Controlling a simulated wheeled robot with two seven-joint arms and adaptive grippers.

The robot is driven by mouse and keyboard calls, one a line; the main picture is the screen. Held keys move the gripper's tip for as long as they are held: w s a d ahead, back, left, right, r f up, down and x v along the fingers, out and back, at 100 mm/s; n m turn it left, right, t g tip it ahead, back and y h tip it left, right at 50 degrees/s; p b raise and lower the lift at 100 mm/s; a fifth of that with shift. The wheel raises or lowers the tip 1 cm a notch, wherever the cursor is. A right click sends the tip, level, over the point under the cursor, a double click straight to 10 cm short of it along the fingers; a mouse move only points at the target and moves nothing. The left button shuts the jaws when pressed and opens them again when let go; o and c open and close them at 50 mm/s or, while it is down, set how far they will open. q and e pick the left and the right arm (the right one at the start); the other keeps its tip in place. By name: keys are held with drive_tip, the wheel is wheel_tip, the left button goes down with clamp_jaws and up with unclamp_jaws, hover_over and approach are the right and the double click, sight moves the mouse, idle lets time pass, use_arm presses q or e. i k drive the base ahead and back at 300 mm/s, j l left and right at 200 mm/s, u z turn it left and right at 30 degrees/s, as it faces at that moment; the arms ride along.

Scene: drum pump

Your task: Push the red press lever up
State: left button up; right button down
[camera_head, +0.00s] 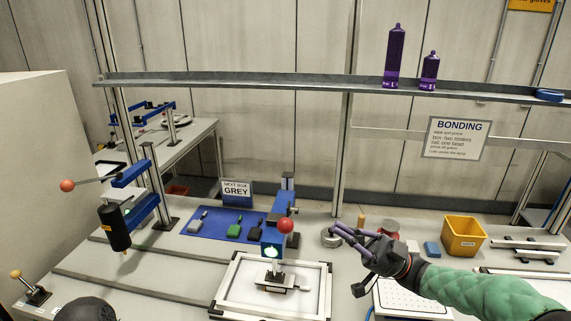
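A blue press (273,238) stands at the middle of the bench, with a red ball knob (286,225) at its upper right; the lever's rod is mostly hidden behind the knob. Beneath the press head, a small dark fixture (275,282) sits within a pale frame. My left gripper's fingers are not seen; a dark rounded shape at the bottom left cannot be identified surely.
A blue arm with a black tool (115,227) and another red ball (67,185) stand at the left. A blue mat (209,231) holds several small blocks. A yellow bin (463,237) is at the right. A shelf (260,82) with purple bottles crosses above.

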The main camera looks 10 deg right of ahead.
sight(290, 216)
drive_tip(key=k, duration=1)
